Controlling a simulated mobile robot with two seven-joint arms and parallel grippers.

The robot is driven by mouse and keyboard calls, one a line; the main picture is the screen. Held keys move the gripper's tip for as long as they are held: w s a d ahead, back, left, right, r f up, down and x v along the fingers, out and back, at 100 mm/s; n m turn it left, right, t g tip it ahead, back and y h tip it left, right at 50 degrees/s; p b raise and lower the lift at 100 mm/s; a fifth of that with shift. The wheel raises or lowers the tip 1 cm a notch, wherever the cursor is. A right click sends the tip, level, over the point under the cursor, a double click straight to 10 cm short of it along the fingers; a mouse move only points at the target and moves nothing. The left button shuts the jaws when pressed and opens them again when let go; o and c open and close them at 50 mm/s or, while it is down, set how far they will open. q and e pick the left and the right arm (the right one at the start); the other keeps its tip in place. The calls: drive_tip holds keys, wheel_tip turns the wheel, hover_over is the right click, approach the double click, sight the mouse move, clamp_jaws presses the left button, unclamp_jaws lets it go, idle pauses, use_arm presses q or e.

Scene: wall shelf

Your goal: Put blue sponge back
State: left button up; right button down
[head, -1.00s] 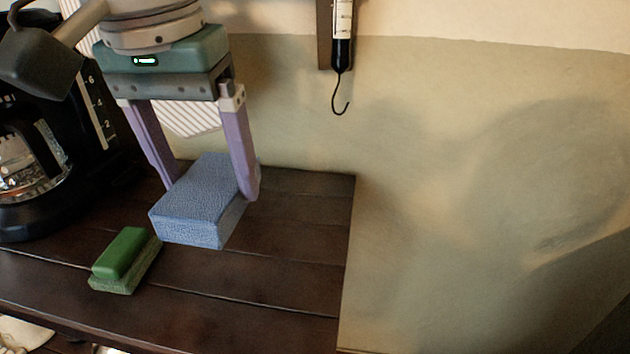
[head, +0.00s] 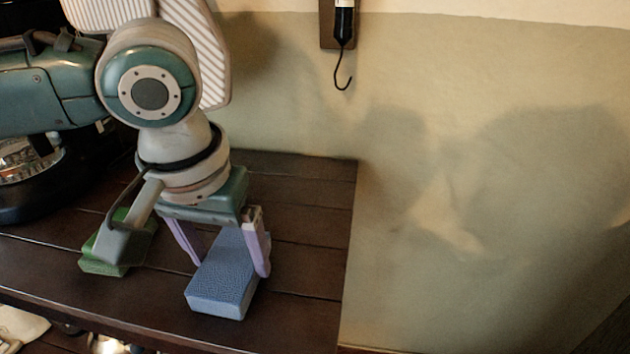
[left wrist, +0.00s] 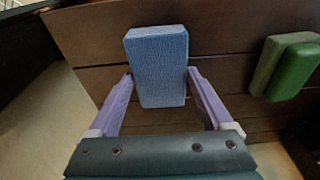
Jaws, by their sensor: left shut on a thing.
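The blue sponge (head: 222,284) is a rectangular block at the front right part of the dark wooden shelf (head: 305,225). My left gripper (head: 230,270) is shut on it, with one lilac finger on each long side. The sponge also shows between the fingertips in the left wrist view (left wrist: 158,62). Whether its underside touches the boards is hard to tell. My right gripper does not show.
A green sponge-like block (head: 100,256) lies left of the blue sponge, partly hidden by my wrist; it also shows in the left wrist view (left wrist: 290,68). A coffee maker (head: 30,185) stands at the left. A hanging hook scale (head: 344,40) is on the wall. Boards behind the sponge are clear.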

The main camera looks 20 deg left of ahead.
sight(224, 275)
use_arm(q)
drive_tip(key=shift+f, duration=0.1)
drive_tip(key=o, duration=1.1)
wheel_tip(224, 275, up, 12)
drive_tip(key=s+p, duration=0.2)
drive_tip(key=p, duration=0.1)
drive_tip(key=s+d+f+m+t+h, duration=0.1)
drive_tip(key=s+d+f+m+h, duration=0.15)
drive_tip(key=d, duration=0.25)
drive_tip(key=s+d+f+m+h, duration=0.1)
drive_tip(key=s+d+f+m, duration=0.15)
drive_tip(key=s+d, duration=0.2)
drive_tip(key=s+a+f+y, duration=0.1)
drive_tip(key=s+a, duration=0.1)
drive_tip(key=s+a+f+y, duration=0.1)
drive_tip(key=s+a, duration=0.1)
drive_tip(key=s+a+f+y, duration=0.1)
drive_tip(key=s+a, duration=0.1)
drive_tip(key=shift+s+a+f+t, duration=0.2)
drive_tip(key=shift+s+t, duration=0.1)
drive_tip(key=shift+s, duration=0.05)
drive_tip(key=shift+f, duration=0.1)
